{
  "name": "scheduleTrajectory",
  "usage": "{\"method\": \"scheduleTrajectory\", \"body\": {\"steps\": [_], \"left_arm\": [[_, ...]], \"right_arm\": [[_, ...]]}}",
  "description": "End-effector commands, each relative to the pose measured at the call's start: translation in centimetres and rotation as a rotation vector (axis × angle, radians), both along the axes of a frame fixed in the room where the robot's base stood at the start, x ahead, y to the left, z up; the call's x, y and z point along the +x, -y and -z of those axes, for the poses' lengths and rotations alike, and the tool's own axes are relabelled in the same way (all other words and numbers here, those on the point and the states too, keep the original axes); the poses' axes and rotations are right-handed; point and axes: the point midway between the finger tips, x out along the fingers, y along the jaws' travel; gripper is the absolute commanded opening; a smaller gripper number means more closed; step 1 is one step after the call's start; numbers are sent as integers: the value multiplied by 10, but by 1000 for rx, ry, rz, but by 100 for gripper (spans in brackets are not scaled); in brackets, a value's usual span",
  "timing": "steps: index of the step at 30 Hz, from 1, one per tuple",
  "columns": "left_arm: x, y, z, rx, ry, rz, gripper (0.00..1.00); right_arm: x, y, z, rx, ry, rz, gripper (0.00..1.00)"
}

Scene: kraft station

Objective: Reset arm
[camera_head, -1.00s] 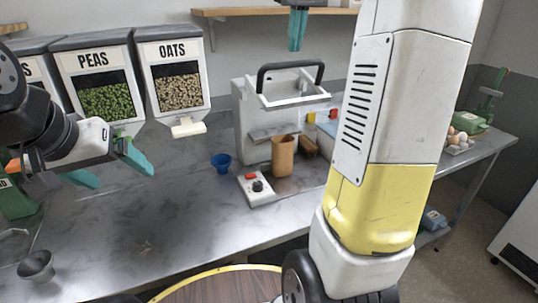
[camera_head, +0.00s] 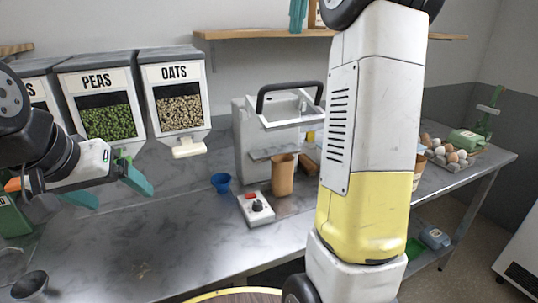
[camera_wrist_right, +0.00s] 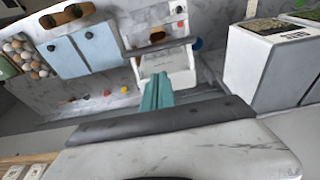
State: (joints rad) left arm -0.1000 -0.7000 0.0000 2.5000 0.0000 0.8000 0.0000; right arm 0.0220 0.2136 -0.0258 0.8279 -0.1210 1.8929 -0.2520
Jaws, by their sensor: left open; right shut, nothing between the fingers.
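My left gripper (camera_head: 108,189) is at the left of the head view, its teal fingers spread apart with nothing between them. It is above the metal counter, in front of the PEAS dispenser (camera_head: 107,115). My right gripper (camera_head: 298,14) shows only as teal fingers at the top edge of the head view, in front of the wall shelf. In the right wrist view its fingers (camera_wrist_right: 156,93) are together and empty. My right arm's white and yellow link stands upright across the right of the head view and hides part of the counter.
The OATS dispenser (camera_head: 180,100) hangs on the wall. A white machine (camera_head: 243,140), a brown cup (camera_head: 283,176), a blue cup (camera_head: 221,182) and a control box (camera_head: 256,208) stand on the counter (camera_head: 180,240). Eggs (camera_head: 452,156) lie at right. The counter's front middle is clear.

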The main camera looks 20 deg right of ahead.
Motion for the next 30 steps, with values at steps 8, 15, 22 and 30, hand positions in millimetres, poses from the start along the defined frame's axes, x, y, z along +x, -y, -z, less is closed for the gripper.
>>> {"method": "scheduleTrajectory", "body": {"steps": [8, 15, 22, 30], "left_arm": [[0, 0, 0, 0, 0, 0, 84], [0, 0, 0, 0, 0, 0, 84], [0, 0, 0, 0, 0, 0, 84], [0, 0, 0, 0, 0, 0, 84]], "right_arm": [[0, 0, -1, 0, 0, 0, 0], [-16, -11, 9, 13, 41, -4, 0], [-55, -39, 51, 53, 130, 0, 0], [-118, -76, 131, 117, 231, 20, 0]]}}
